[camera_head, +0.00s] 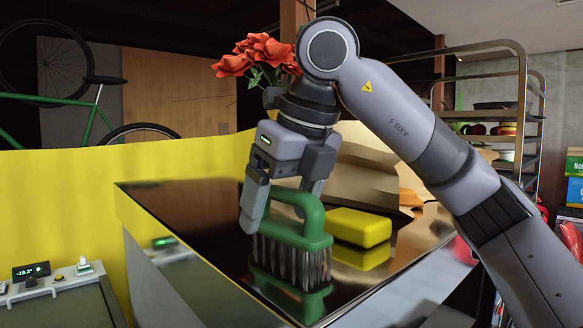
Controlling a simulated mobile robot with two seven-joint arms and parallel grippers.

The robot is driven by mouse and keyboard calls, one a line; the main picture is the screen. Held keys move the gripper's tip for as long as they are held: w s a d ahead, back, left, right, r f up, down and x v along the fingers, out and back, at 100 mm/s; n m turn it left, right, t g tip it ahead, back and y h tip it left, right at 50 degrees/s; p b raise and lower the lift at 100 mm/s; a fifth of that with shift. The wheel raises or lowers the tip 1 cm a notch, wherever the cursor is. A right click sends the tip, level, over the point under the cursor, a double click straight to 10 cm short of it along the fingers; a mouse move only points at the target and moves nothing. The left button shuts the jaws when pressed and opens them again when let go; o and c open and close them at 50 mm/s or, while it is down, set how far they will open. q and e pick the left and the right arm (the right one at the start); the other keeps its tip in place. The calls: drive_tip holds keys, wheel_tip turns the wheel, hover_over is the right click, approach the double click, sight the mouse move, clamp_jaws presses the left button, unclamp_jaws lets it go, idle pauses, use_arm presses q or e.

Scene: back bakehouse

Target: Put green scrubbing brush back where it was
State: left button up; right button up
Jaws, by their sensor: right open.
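The green scrubbing brush (301,234) stands upright, bristles down, on the dark glossy counter top (205,215). It has a looped green handle and dark bristles. My right gripper (282,212) is around the brush from above, one finger on its left and the other behind the handle. The jaws are open; whether a finger touches the brush I cannot tell. My left gripper is not in view.
A yellow block (357,228) lies just right of the brush. Red flowers (258,55) stand behind my right arm. A metal rack (500,120) is at the back right. The counter's left part is clear. A small device with a display (31,270) sits at lower left.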

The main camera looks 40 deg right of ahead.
drive_tip(key=shift+v, duration=5.9)
